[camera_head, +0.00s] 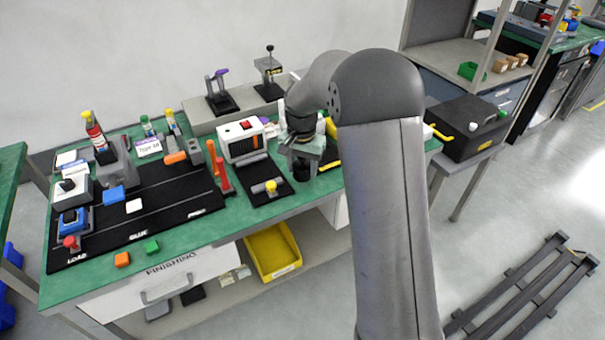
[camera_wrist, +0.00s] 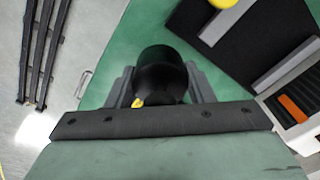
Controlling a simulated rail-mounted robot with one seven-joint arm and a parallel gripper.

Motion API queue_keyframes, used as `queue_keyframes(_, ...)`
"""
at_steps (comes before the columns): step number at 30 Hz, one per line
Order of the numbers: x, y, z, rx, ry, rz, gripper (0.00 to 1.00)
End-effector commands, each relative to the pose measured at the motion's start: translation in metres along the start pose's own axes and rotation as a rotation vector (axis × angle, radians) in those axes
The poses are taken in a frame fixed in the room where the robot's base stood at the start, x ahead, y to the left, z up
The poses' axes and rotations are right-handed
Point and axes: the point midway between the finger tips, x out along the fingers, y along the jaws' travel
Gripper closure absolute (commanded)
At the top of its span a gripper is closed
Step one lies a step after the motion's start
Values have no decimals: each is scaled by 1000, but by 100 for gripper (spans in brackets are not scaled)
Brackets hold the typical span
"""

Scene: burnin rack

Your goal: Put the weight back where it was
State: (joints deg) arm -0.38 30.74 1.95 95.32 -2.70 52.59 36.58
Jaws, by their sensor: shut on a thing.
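The weight looks like a dark, round black cylinder (camera_wrist: 160,72) in the wrist view, between the two grey fingers of my gripper (camera_wrist: 160,84). My gripper is shut on it. In the head view, my gripper (camera_head: 302,164) points down over the right part of the green bench (camera_head: 330,182), and the dark weight (camera_head: 301,173) shows just below it. I cannot tell whether the weight touches the bench top. Its underside is hidden, and a small yellow bit shows at its near edge in the wrist view.
A black mat (camera_head: 258,170) with a yellow-knobbed fixture (camera_head: 271,187) lies just left of my gripper. A white box with a red button (camera_head: 240,140) stands behind it. A yellow bin (camera_head: 272,252) sits on the shelf below. The bench's front edge is close.

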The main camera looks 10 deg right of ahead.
Motion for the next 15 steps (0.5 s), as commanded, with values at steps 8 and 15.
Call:
queue_keyframes(8,30,0,0,0,2,-1,100)
queue_keyframes(15,30,0,0,0,3,-1,100)
